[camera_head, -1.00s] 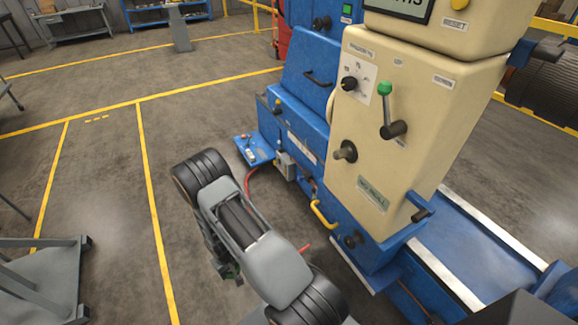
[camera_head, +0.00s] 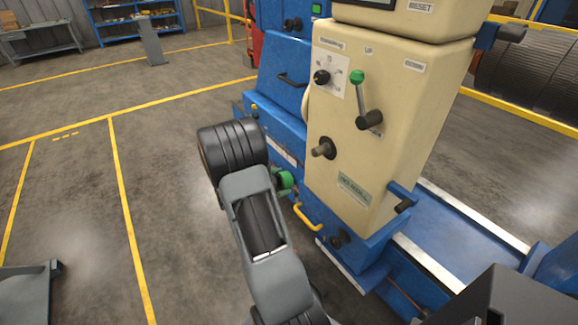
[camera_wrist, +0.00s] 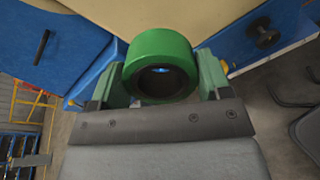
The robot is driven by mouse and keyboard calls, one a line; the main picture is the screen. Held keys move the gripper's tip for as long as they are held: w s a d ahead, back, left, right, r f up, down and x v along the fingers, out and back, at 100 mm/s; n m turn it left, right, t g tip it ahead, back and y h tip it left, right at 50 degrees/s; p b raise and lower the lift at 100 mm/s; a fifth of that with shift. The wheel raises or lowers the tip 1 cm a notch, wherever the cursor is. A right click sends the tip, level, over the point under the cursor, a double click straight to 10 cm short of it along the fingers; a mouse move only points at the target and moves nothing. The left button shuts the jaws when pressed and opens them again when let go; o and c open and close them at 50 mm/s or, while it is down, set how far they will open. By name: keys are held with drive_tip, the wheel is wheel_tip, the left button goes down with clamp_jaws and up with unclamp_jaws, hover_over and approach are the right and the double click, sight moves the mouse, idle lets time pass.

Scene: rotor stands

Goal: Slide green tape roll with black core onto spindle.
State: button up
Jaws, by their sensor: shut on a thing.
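The green tape roll with black core (camera_wrist: 163,45) is between the jaws of my gripper (camera_wrist: 160,75), pinched at its sides. Its dark bore faces the wrist camera, with a small blue spot showing through. In the head view the green roll (camera_head: 285,180) shows small at my arm's end, partly hidden by the wrist. The spindle (camera_head: 323,149) is a short grey peg with a dark collar, standing out from the cream machine face (camera_head: 345,110). The roll is lower and left of it in the picture, apart from it. I cannot make out the spindle in the wrist view.
A green-topped lever (camera_head: 361,95) and a black selector knob (camera_head: 321,77) stick out above the spindle. A yellow handle (camera_head: 307,217) is below, on the blue base. A blue cabinet (camera_head: 285,75) stands left of the cream housing. Floor on the left is open.

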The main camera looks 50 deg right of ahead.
drive_tip(key=h, duration=0.2)
approach(314, 153)
drive_tip(key=shift+b+x, duration=0.3)
drive_tip(key=shift+x, duration=2.15)
drive_tip(key=shift+w, duration=0.15)
drive_tip(key=shift+b, duration=0.35)
drive_tip(key=shift+d+f, duration=0.1)
drive_tip(key=shift+d, duration=0.15)
drive_tip(key=shift+b+x, duration=0.7)
drive_tip(key=shift+x, duration=0.45)
drive_tip(key=shift+b+x, duration=0.35)
drive_tip(key=shift+x, duration=0.75)
drive_tip(key=shift+s+d, duration=0.3)
drive_tip(key=shift+d, duration=0.2)
drive_tip(key=shift+s+d+b, duration=0.2)
drive_tip(key=shift+d+b, duration=0.2)
drive_tip(key=shift+d, duration=0.2)
